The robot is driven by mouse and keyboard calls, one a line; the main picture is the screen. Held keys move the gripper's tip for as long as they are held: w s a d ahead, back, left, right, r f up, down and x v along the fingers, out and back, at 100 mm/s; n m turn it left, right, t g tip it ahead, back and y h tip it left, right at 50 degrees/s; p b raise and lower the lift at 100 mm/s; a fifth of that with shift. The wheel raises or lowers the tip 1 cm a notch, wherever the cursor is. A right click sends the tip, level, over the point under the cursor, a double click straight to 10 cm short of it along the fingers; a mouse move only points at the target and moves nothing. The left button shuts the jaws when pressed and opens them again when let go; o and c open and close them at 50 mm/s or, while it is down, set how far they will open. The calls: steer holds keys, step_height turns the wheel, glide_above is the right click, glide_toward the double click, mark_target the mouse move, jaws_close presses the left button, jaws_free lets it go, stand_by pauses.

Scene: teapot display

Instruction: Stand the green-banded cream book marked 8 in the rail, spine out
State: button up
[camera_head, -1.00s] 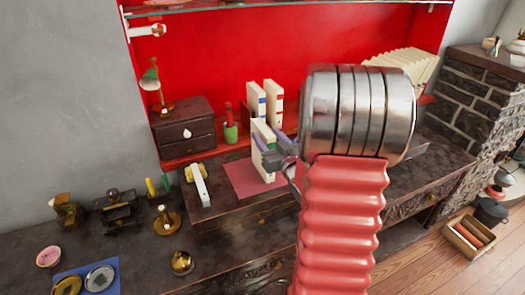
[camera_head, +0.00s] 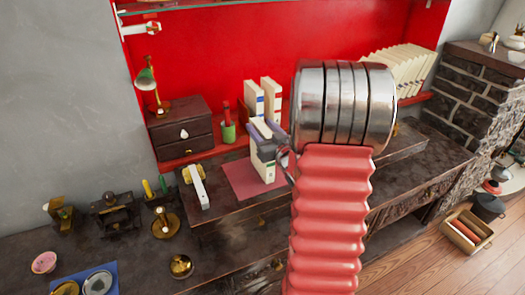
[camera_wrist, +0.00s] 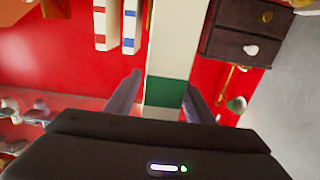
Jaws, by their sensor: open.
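The cream book with the green band (camera_head: 269,173) stands upright on the pink mat (camera_head: 240,179). In the wrist view the cream book (camera_wrist: 168,60) runs down the middle, its green band (camera_wrist: 166,91) near the fingertips. My gripper (camera_wrist: 162,100) is open, one finger on each side of the book. In the head view my gripper (camera_head: 267,140) is at the book's upper part and hides some of it. I cannot read the 8. I cannot make out the rail itself.
A dark drawer box (camera_head: 181,127) and a green cup (camera_head: 228,132) stand left of the books. A white-and-brass object (camera_head: 198,187) lies left of the mat. A row of cream books (camera_head: 397,70) leans at the right. A shelf edge (camera_head: 210,8) crosses above.

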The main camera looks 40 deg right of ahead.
jaws_close()
stand_by(0.5)
steer(key=shift+r, duration=0.1)
stand_by(0.8)
